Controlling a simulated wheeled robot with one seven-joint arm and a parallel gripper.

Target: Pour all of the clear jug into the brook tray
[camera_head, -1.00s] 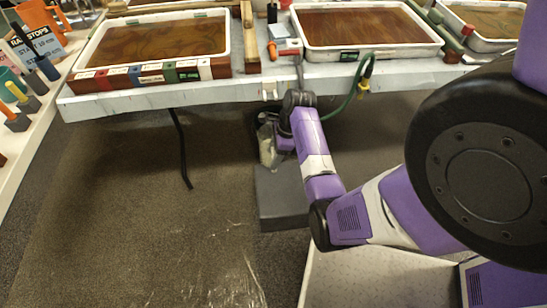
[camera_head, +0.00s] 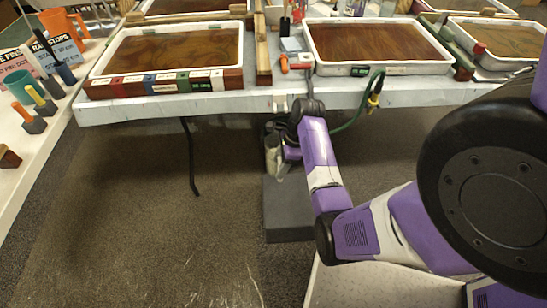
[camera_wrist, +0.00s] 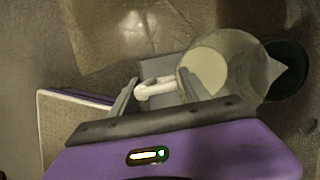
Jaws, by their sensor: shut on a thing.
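My gripper (camera_wrist: 160,92) is shut on the pale handle of the clear jug (camera_wrist: 245,62). The jug is see-through with a pointed spout, and something whitish shows inside it. In the head view the jug (camera_head: 273,158) is a small, partly hidden shape beside the gripper, in front of the table edge and lower than the tabletop. Wide trays of brown bath stand on the table: a left tray (camera_head: 95,70), a middle tray (camera_head: 400,69) and a right tray (camera_head: 490,72). Their labels are too small to read, so I cannot tell which is the brook tray.
A wooden rail (camera_head: 263,60) lies between the left and middle trays. A green hose (camera_head: 350,120) hangs from the table edge near my arm. A grey block (camera_head: 287,215) stands on the floor below the gripper. A side table (camera_head: 30,150) with signs and tools is at left.

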